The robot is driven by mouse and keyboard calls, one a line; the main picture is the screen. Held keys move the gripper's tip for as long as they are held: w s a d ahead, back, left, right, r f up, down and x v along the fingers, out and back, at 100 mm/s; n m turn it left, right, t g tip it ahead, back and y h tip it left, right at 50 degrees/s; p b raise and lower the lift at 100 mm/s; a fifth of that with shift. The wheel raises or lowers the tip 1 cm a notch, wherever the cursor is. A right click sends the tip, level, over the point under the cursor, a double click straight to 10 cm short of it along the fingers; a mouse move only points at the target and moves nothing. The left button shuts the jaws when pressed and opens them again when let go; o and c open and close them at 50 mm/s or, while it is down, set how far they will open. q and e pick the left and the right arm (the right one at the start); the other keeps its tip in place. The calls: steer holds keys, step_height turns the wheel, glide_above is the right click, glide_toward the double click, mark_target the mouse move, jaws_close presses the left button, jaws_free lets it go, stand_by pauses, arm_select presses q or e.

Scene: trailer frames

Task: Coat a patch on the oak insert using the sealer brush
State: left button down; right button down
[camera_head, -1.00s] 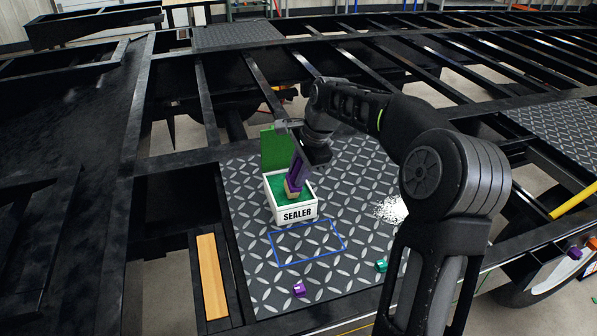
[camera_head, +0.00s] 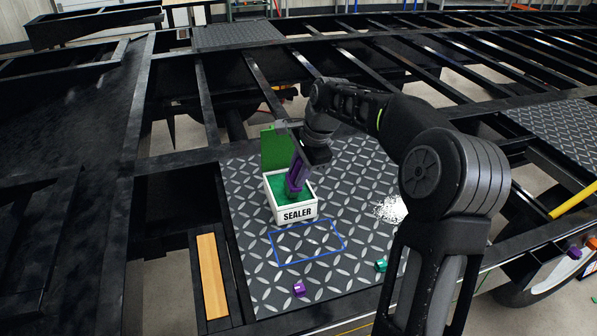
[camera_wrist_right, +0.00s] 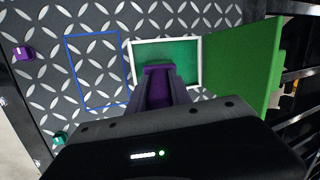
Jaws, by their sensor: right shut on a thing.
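The white sealer box (camera_head: 297,213), with green inside, stands open on the diamond plate. It also shows in the right wrist view (camera_wrist_right: 198,62). My right gripper (camera_head: 298,165) is above the box, shut on the purple-handled sealer brush (camera_head: 296,176). The brush reaches down into the box, and its bristle end is hidden in the green. In the right wrist view the purple brush handle (camera_wrist_right: 158,82) overlaps the box opening. The oak insert (camera_head: 212,277) is a bare light-wood strip in the black frame at the lower left. My left gripper is not in view.
A green upright panel (camera_head: 274,149) stands behind the box. A blue outlined rectangle (camera_head: 308,242) marks the plate in front. A small purple piece (camera_head: 299,289) and a teal piece (camera_head: 381,265) lie near the front edge. White scraps (camera_head: 390,209) lie to the right.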

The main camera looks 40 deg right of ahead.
step_height(320, 180, up, 7)
steer(key=p, duration=0.6)
stand_by(0.9)
